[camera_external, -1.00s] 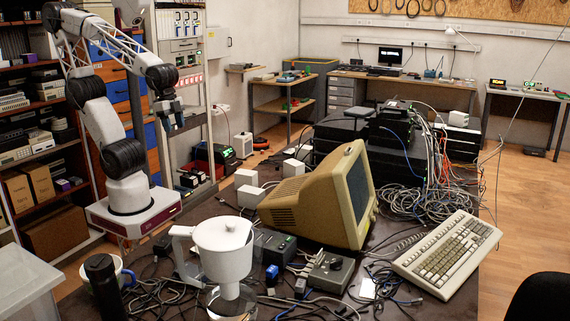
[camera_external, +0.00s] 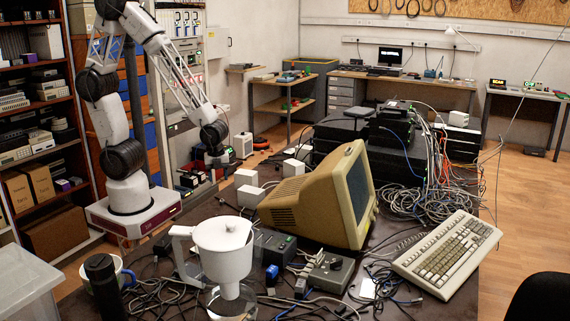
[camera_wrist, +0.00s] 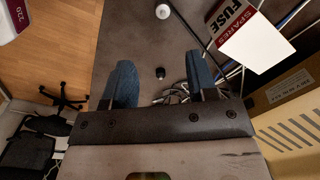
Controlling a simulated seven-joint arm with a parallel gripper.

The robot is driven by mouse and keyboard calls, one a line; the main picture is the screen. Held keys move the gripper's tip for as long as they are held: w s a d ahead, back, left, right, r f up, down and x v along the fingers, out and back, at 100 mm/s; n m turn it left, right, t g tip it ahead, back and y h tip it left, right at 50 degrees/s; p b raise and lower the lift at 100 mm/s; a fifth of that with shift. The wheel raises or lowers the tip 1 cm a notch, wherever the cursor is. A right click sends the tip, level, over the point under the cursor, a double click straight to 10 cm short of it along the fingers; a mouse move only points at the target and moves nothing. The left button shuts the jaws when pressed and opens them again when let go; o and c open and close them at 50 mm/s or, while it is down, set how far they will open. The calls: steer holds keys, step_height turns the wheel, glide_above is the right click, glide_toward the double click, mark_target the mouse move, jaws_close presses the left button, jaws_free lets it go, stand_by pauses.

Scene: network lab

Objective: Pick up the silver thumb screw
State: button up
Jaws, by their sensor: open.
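No silver thumb screw can be made out for certain. In the external view my gripper (camera_external: 219,155) hangs at the end of the arm, above the far left part of the table. I cannot pick out a screw on the table there.
A red and white "FUSE SPARES" box (camera_wrist: 240,35), a white round object (camera_wrist: 163,11) and cables (camera_wrist: 180,92) lie around the dark piece. The beige monitor (camera_external: 315,200) is right of my gripper; white boxes (camera_external: 249,195) are below it. A white pot-like container (camera_external: 223,250) stands nearer.

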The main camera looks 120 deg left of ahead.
mark_target(222, 201)
steer(key=f, duration=0.1)
steer(key=a+f+m, duration=0.1)
steer(key=f, duration=0.1)
steer(key=shift+a, duration=0.15)
steer(key=shift+f, duration=1.25)
steer(key=shift+f, duration=2.6)
steer(key=shift+c, duration=0.5)
jaws_close()
